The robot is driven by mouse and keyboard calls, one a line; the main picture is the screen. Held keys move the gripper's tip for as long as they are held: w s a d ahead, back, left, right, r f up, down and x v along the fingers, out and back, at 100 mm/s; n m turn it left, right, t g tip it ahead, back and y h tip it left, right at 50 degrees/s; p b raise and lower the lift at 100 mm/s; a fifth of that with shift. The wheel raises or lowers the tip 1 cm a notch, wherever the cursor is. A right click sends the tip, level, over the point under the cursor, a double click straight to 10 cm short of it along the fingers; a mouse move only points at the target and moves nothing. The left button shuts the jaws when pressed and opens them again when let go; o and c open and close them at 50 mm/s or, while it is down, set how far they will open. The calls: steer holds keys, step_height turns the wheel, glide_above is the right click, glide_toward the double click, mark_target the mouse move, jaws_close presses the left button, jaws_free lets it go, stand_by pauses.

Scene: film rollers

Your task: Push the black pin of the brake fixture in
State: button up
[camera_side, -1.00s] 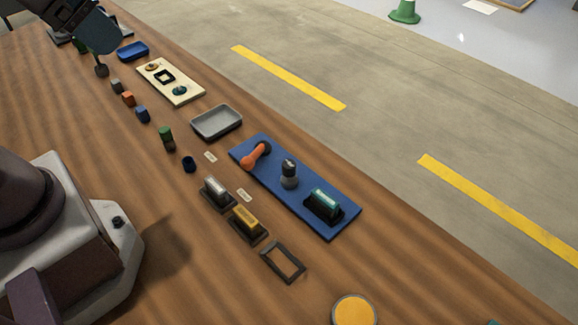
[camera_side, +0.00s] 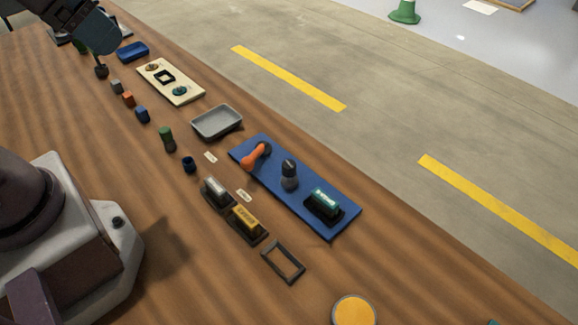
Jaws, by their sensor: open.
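A blue board (camera_side: 336,225) lies right of centre. It carries an orange lever (camera_side: 254,158), a dark upright post with a rounded grey-black top (camera_side: 289,170), and a teal block (camera_side: 325,199) in a black holder. No label shows which part is the brake fixture, and I cannot tell for sure which part is its black pin. My gripper (camera_side: 98,38) is at the far top left, over the far end of the table and well away from the blue board. Its jaws are open, but its fingertips are small and hard to make out.
A cream board (camera_side: 190,98), a grey tray (camera_side: 217,122) and a blue tray (camera_side: 133,51) stand along the right edge. Several small coloured blocks, two dark holders and an empty black frame (camera_side: 283,262) lie nearer. A yellow disc (camera_side: 354,309) is at the front.

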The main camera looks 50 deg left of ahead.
stand_by(0.4)
steer(key=shift+c, duration=1.3)
steer(key=shift+w+d+f, duration=0.1)
steer(key=shift+d+f, duration=0.05)
steer(key=shift+f, duration=0.1)
steer(key=shift+c, duration=0.2)
steer(key=n+g, duration=0.6)
steer(key=n, duration=0.3)
glide_toward(289, 164)
step_height(289, 164, down, 9)
steer(key=shift+f, duration=0.25)
steer(key=shift+c, duration=0.5)
